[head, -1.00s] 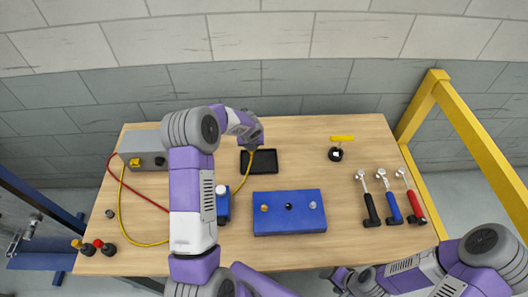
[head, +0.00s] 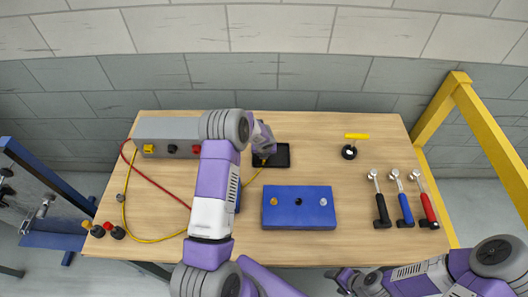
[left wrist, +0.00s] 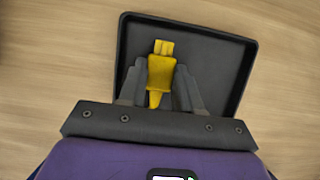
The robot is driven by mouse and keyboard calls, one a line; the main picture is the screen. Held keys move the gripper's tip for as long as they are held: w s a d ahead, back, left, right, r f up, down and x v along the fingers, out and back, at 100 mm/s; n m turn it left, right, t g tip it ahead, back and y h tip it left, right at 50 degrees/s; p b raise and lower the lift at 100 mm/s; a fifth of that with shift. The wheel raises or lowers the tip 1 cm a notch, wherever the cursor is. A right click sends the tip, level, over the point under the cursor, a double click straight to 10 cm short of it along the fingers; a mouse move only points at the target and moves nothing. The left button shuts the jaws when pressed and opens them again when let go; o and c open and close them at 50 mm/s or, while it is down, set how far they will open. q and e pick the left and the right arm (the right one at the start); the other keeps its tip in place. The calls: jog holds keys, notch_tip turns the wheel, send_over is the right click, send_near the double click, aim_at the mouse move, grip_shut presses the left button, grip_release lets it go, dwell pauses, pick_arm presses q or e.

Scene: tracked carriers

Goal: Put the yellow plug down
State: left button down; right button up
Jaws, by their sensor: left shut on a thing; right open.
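The yellow plug (left wrist: 162,73) is between the fingers of my left gripper (left wrist: 163,84), which is shut on it. In the left wrist view the plug lies over the black tray (left wrist: 220,50), tip toward the tray's far edge. Whether it touches the tray floor, I cannot tell. In the head view my left gripper (head: 263,157) is at the left part of the black tray (head: 284,156) and hides some of it. The yellow cable (head: 150,240) runs from the left toward this gripper, partly behind my arm. My right gripper (head: 342,278) is open at the bottom edge, away from the table's objects.
A blue block with sockets (head: 299,208) lies in front of the tray. A grey box (head: 165,130) and a red cable (head: 155,182) are at the left. Bare wood lies between.

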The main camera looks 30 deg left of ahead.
pick_arm(q)
jog(key=c, duration=0.8)
grip_release()
jog(key=shift+f, duration=0.1)
jog(key=shift+r, duration=0.3)
jog(key=p+v, duration=0.1)
jog(key=v, duration=1)
jog(key=shift+s+d+r, duration=0.1)
jog(key=shift+r, duration=0.25)
